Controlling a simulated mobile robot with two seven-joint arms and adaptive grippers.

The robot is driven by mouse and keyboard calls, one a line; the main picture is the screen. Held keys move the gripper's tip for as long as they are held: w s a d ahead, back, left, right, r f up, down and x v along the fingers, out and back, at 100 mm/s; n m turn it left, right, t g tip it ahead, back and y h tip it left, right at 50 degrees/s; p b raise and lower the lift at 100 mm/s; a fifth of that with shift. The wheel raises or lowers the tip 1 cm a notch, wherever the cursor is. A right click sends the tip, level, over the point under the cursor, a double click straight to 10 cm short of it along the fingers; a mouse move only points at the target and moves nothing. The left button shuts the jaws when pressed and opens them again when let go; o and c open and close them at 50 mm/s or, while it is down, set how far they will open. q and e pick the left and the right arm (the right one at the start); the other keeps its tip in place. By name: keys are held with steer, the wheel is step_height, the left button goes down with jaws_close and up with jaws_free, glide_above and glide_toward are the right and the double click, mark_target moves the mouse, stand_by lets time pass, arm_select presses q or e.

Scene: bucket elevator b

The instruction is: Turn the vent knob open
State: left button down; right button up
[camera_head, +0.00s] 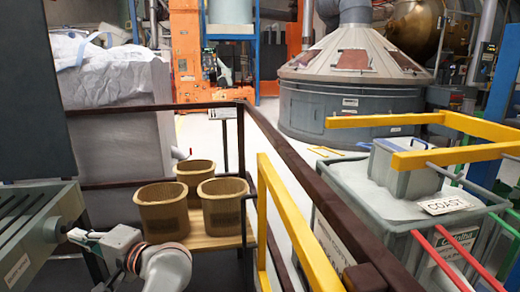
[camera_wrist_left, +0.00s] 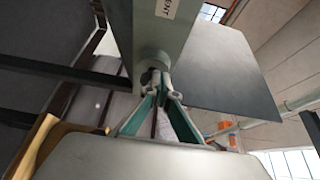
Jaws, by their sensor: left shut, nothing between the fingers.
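The vent knob (camera_head: 53,229) is a small grey round part on the front of a grey-green box (camera_head: 25,236) at the lower left of the head view. In the left wrist view the knob (camera_wrist_left: 154,60) shows below a white label whose lettering is partly cut off. My left gripper (camera_head: 75,236) is at the knob, with its fingertips pointing at it. In the left wrist view the green-edged fingers (camera_wrist_left: 158,80) are closed together just below the knob, with nothing between them. I cannot tell whether the tips touch it. My right gripper is in neither view.
Three tan buckets (camera_head: 221,205) stand on a wooden board beside my left arm. A dark railing (camera_head: 300,165) and a yellow rail (camera_head: 290,220) run close on the right. A grey bin (camera_head: 355,200) stands beyond them. Open floor (camera_head: 205,140) lies farther back.

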arm_select(q)
steer(key=shift+s+a+f, duration=0.1)
steer(key=shift+a+f, duration=0.25)
steer(key=shift+a, duration=0.3)
steer(key=shift+a+r, duration=0.1)
steer(key=shift+a, duration=0.1)
steer(key=shift+w+a+b, duration=0.1)
steer(key=shift+w+b, duration=0.15)
steer(key=shift+b, duration=0.1)
stand_by(0.6)
steer(key=shift+w, duration=0.15)
stand_by(0.7)
stand_by(0.5)
